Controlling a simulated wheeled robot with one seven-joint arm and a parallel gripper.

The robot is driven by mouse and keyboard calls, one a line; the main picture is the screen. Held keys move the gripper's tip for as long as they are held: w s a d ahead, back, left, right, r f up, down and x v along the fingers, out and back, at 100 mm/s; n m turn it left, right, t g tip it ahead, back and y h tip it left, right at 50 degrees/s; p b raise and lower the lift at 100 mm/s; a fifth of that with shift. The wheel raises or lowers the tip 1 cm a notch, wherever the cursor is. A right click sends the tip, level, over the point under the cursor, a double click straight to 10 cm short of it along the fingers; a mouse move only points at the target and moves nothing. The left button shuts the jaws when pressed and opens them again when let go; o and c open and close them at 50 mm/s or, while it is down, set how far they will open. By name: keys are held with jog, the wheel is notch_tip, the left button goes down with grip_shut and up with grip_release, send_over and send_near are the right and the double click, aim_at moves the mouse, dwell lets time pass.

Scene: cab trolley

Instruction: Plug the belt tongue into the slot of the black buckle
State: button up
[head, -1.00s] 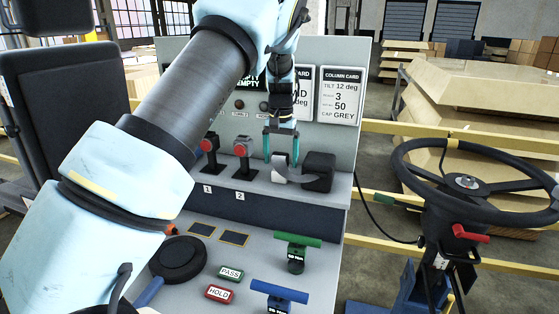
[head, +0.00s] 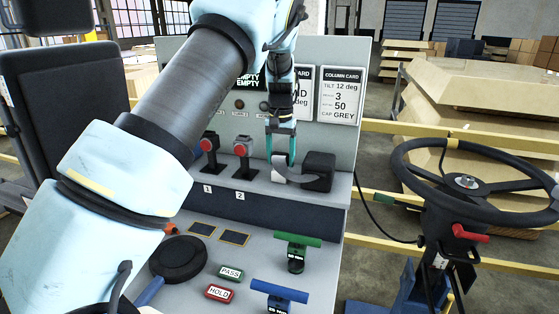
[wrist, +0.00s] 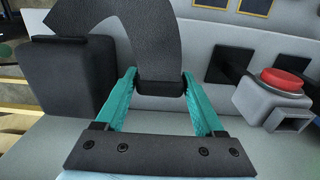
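The belt tongue has a black base (wrist: 160,86) joined to a curved grey strap (wrist: 125,30) in the wrist view. In the head view a pale part (head: 279,169) shows under my fingertips. My gripper (head: 281,160) has its teal fingers on either side of the tongue; in the wrist view (wrist: 160,80) they look level with its sides, but I cannot tell if they press on it. The black buckle (head: 209,147), with a red top, stands left at label 1; its slot is not visible. A grey buckle (head: 243,150) with a red button stands at label 2, also in the wrist view (wrist: 272,100).
A black block (head: 318,171) stands just right of the tongue, where the strap (head: 300,180) runs. An upright panel with cards (head: 339,95) rises behind. Green (head: 297,242) and blue (head: 279,291) T-handles stand in front. A steering wheel (head: 468,182) is at the right.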

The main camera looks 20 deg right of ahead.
aim_at(281, 153)
grip_shut()
dwell(0.3)
jog(key=shift+r, duration=0.1)
jog(key=shift+r+p, duration=0.75)
jog(key=shift+r, duration=2.15)
